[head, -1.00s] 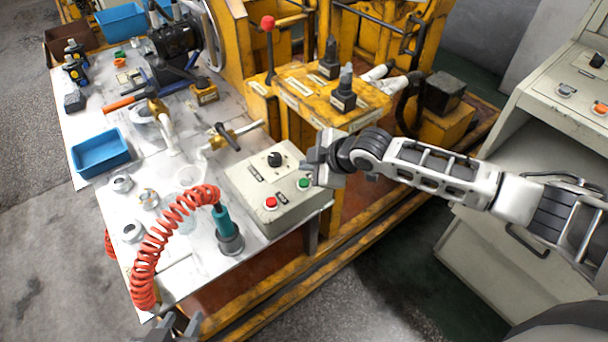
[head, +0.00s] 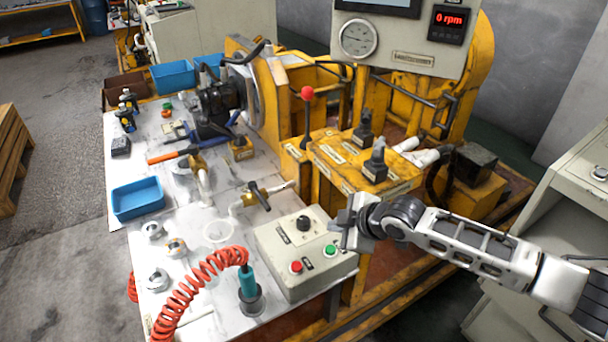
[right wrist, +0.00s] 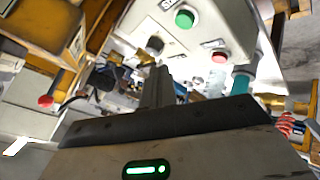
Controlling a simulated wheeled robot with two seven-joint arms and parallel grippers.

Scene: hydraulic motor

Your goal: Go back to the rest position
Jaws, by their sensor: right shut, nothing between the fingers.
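My right gripper (head: 343,228) is at the right edge of the control box (head: 305,250), its arm coming in from the right. Its fingers are shut with nothing between them. In the right wrist view the shut fingers (right wrist: 158,85) point toward the box, with its green button (right wrist: 184,19) and red button (right wrist: 219,57) beyond them. I cannot tell from the pictures whether the fingers touch the box. My left gripper is not in view.
The metal worktable (head: 215,265) holds a blue tray (head: 137,198), a red coiled hose (head: 205,275) and several fittings. The yellow test stand (head: 350,165) with a red-knobbed lever (head: 307,94) stands behind the box. A gauge panel (head: 400,45) reads 0 rpm. A grey cabinet (head: 575,180) stands at right.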

